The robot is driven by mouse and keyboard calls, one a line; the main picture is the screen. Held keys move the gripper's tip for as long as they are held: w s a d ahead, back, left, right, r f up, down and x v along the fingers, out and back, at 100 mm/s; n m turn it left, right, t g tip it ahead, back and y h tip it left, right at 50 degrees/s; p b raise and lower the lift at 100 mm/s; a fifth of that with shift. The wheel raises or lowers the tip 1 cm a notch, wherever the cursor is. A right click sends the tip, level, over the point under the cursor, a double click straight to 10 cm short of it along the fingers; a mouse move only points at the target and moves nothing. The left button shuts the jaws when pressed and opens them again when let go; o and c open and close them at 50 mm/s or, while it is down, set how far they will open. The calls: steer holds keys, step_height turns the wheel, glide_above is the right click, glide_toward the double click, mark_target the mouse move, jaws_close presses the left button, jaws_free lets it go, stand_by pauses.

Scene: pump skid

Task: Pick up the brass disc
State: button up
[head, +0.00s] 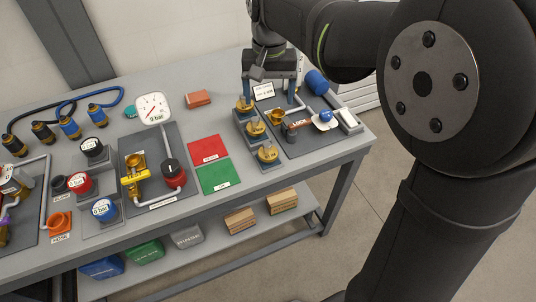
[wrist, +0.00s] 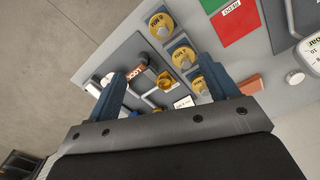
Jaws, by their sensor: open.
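Several brass discs sit in a row on grey stepped blocks near the right end of the bench: a near disc (head: 267,154), a middle disc (head: 255,128) and a far disc (head: 243,104). In the wrist view they carry dark lettering, and the far disc (wrist: 200,85) is close to one fingertip; the middle disc (wrist: 183,57) and near disc (wrist: 161,25) also show. I cannot tell which disc is meant. My gripper (head: 268,94) is open and empty, pointing down above the far end of the row. Its blue fingers (wrist: 164,72) are wide apart.
Right of the discs, a dark panel (head: 308,137) bears pipework, a brown lock tag (head: 298,125) and a blue-handled part (head: 316,83). Red (head: 208,149) and green (head: 218,177) mats lie left. A reddish block (head: 198,98) and pressure gauge (head: 153,107) stand farther back.

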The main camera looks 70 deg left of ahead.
mark_target(268, 145)
steer(key=f+n, duration=0.3)
steer(key=f, duration=0.4)
steer(key=f+n, duration=0.3)
steer(key=f, duration=0.3)
steer(key=f+n, duration=0.3)
steer(key=f, duration=0.4)
steer(key=shift+a+f, duration=0.3)
steer(key=c, duration=1.1)
steer(key=shift+c, duration=0.3)
steer(key=shift+r, duration=0.2)
